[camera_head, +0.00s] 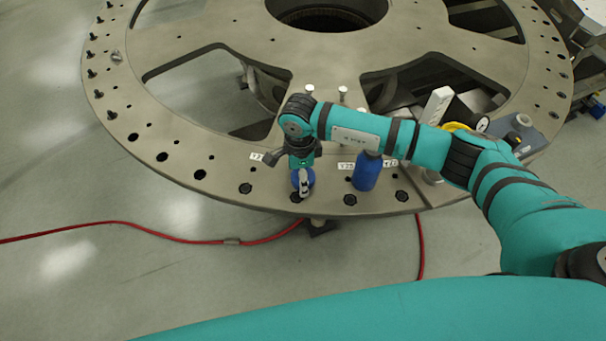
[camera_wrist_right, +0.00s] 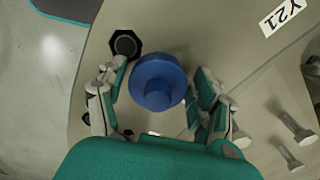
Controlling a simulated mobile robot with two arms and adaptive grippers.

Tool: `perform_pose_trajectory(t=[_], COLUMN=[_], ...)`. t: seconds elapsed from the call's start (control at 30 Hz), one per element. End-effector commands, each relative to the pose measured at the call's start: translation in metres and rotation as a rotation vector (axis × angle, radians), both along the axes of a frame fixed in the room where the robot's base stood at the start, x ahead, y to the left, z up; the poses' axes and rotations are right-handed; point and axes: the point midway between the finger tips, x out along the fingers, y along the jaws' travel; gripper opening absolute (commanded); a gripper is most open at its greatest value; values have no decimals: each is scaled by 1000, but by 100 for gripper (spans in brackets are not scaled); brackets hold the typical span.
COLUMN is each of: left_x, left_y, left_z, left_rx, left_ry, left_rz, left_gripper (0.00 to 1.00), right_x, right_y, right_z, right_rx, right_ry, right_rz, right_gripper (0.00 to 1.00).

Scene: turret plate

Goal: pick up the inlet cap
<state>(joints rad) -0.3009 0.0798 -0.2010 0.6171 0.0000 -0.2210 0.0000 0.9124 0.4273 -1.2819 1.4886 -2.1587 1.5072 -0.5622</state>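A round blue cap (camera_wrist_right: 157,82), which I take to be the inlet cap, stands on the grey turret plate (camera_wrist_right: 240,65) with a narrower knob on top. In the right wrist view it sits between the fingers of my right gripper (camera_wrist_right: 158,88), with narrow gaps seen on both sides. In the head view my right gripper (camera_head: 303,185) points down over this blue cap (camera_head: 300,177) near the plate's front rim and partly hides it. A second blue piece (camera_head: 367,173), taller in view, stands to its right. My left gripper is not in view.
The turret plate (camera_head: 225,165) has open cutouts and a rim with holes and black bolts. Bolts (camera_wrist_right: 294,128) stand up near the gripper. A grey-blue box (camera_head: 520,135) and a white block (camera_head: 437,105) are at the right. A red cable (camera_head: 165,236) lies on the floor.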

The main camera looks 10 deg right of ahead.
Motion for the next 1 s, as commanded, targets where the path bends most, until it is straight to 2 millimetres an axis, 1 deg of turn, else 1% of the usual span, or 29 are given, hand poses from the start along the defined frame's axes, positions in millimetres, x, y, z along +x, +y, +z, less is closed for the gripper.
perform_pose_trajectory(t=[0.03,0.2,0.23,0.43,0.57,0.67,0.77,0.8,0.83,1.0], left_x=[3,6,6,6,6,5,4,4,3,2], left_y=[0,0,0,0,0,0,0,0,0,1], left_z=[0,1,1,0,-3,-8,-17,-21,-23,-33], left_rx=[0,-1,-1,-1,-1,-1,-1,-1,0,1], left_ry=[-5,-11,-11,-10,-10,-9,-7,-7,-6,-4], left_rz=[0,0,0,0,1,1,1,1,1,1], left_gripper=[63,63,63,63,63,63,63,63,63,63], right_x=[0,0,0,0,1,1,2,2,-3,-41], right_y=[0,0,0,0,0,0,0,0,-1,-5], right_z=[0,0,0,1,4,11,25,32,34,36], right_rx=[0,0,0,0,0,1,2,2,1,0], right_ry=[0,0,0,0,-1,-4,-6,-7,-3,-1], right_rz=[0,0,0,0,0,1,1,1,3,5], right_gripper=[59,37,36,35,35,35,35,35,35,35])
